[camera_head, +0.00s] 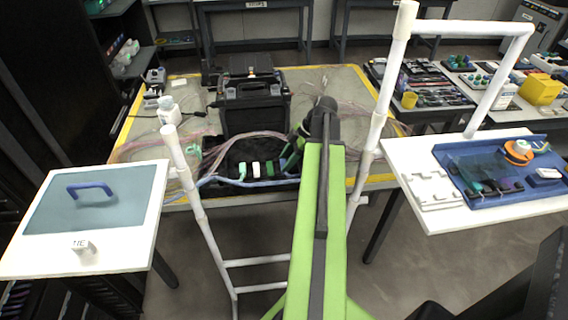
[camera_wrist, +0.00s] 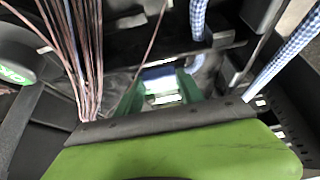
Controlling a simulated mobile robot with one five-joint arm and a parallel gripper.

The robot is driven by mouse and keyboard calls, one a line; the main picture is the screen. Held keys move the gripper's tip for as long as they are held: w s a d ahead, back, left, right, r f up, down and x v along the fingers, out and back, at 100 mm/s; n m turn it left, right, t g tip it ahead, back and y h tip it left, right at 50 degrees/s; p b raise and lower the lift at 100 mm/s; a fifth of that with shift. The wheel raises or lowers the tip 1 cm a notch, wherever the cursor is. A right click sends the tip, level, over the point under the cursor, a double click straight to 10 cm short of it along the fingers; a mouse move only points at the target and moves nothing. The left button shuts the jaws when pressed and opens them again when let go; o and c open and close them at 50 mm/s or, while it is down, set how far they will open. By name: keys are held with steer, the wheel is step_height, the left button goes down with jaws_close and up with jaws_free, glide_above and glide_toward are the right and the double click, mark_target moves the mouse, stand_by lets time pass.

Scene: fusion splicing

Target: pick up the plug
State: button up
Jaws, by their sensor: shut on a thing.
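My gripper (camera_head: 291,160) reaches down at the right end of a black tray on the table, with my green arm hiding much of that area. In the wrist view, the two green fingers of my gripper (camera_wrist: 161,90) close on a small blue and white piece, the plug (camera_wrist: 158,73). The plug sits between the fingertips and is partly hidden by them. I cannot tell whether it is clear of the surface below. In the head view the plug cannot be made out behind the gripper.
The black tray (camera_head: 225,165) holds several small white and green blocks. A black case (camera_head: 254,108) stands behind it. Thin cables (camera_wrist: 82,50) and a blue-white checkered cord (camera_wrist: 287,48) run close to my gripper. White pipe frames (camera_head: 377,125) stand on both sides.

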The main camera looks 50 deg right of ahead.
step_height(320, 180, up, 10)
steer(key=p, duration=0.9)
steer(key=shift+p, duration=0.4)
steer(key=shift+f, duration=0.15)
step_height(320, 180, down, 4)
steer(key=b, duration=0.4)
steer(key=shift+r, duration=0.2)
steer(key=shift+s+d, duration=0.9)
steer(key=shift+d, duration=0.7)
steer(key=shift+s+d, duration=0.85)
steer(key=shift+d, duration=0.8)
steer(key=shift+s+d, duration=0.9)
steer(key=shift+d, duration=0.7)
steer(key=shift+f, duration=0.2)
